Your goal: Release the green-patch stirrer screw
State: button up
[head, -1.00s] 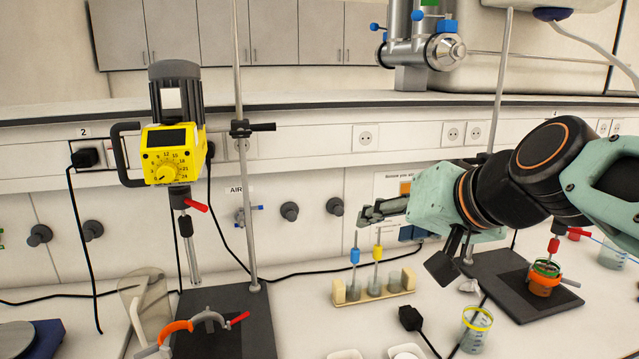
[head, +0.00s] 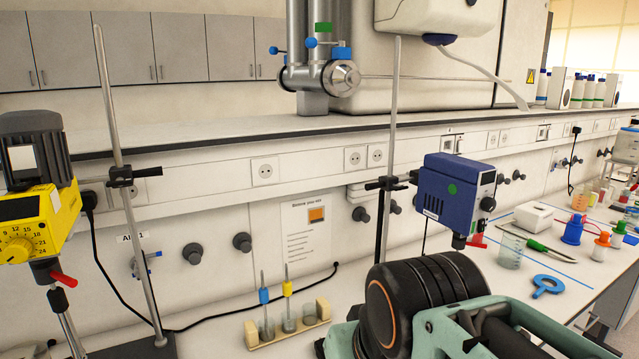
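The blue stirrer (head: 455,195) with a round green patch hangs beside an upright metal rod at right of centre in the head view. A black clamp (head: 388,184) with a knob on its left side sits on that rod at the stirrer's height. A red handle (head: 477,240) shows just below the stirrer's body; I cannot tell which of these the named screw is. My arm fills the lower right, in front of the stirrer stand's lower part. My gripper's fingers are not visible.
A yellow stirrer (head: 28,222) hangs at the left near another rod. A small wooden rack (head: 252,334) with two rods stands below centre. A glass beaker (head: 510,251), a blue ring (head: 547,285) and a white box (head: 533,215) are on the bench to the right.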

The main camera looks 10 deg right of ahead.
aim_at(397, 186)
jog(key=l+u, duration=0.25)
jog(key=u, duration=0.15)
jog(key=l+u, duration=0.35)
jog(key=k+l+u, duration=0.2)
jog(key=l, duration=0.15)
jog(key=l+u, duration=0.15)
jog(key=l, duration=0.2)
jog(key=k+l+u, duration=0.1)
jog(key=l, duration=0.3)
jog(key=k+l, duration=0.15)
jog(key=l, duration=0.2)
jog(key=k+l+u, duration=0.15)
jog(key=l, duration=0.25)
jog(key=k+l, duration=0.15)
jog(key=l, duration=0.2)
jog(key=k+l, duration=0.15)
jog(key=l, duration=0.25)
jog(key=k+l, duration=0.2)
jog(key=l, duration=0.2)
jog(key=k+l, duration=0.15)
jog(key=l, duration=0.2)
jog(key=k+l+u, duration=0.1)
jog(key=l, duration=0.3)
jog(key=k+l, duration=0.25)
jog(key=l, duration=0.15)
jog(key=k+j, duration=0.1)
jog(key=j, duration=0.4)
jog(key=k, duration=0.05)
